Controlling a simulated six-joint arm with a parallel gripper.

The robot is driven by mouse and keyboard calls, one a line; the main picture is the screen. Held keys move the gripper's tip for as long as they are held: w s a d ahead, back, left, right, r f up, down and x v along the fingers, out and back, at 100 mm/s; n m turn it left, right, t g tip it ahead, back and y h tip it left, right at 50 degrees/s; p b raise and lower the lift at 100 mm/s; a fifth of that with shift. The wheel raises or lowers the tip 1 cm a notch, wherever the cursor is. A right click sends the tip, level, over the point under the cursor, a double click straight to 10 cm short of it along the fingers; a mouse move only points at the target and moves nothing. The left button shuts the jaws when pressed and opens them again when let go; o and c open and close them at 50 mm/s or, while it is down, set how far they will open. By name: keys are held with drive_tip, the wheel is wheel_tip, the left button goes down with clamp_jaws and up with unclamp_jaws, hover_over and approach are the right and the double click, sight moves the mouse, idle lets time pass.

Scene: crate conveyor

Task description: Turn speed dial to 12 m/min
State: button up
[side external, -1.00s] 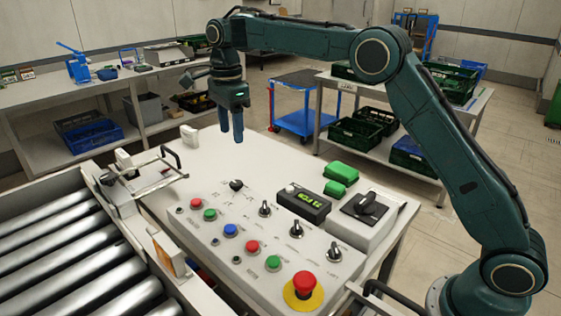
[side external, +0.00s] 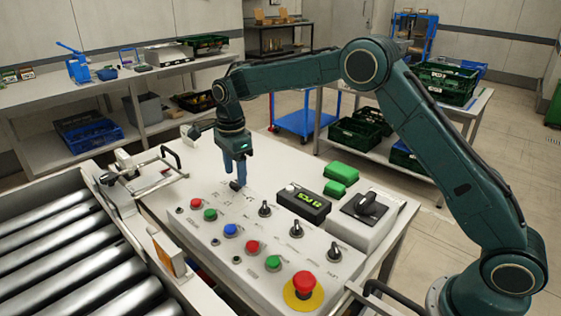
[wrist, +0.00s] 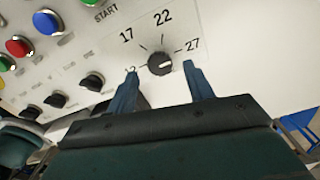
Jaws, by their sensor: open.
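The speed dial (wrist: 161,64) is a small round black knob on the pale panel, with 17, 22 and 27 printed around it. A label left of it is partly covered by a finger. A pale mark on the knob appears to point right, toward 27. In the side external view the dial (side external: 237,186) is directly under my gripper. My gripper (side external: 238,174) points down, its blue fingers open. In the wrist view the fingers (wrist: 160,68) stand on either side of the dial with gaps; contact cannot be told.
Other black knobs (side external: 265,209), coloured buttons (side external: 231,230) and a red emergency stop (side external: 304,284) share the panel. A black display box (side external: 304,203) shows green figures too small to read. A roller conveyor (side external: 60,255) lies left.

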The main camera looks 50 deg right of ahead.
drive_tip(key=shift+f, duration=1.05)
drive_tip(key=shift+c, duration=0.2)
drive_tip(key=c, duration=0.9)
drive_tip(key=shift+c, duration=0.2)
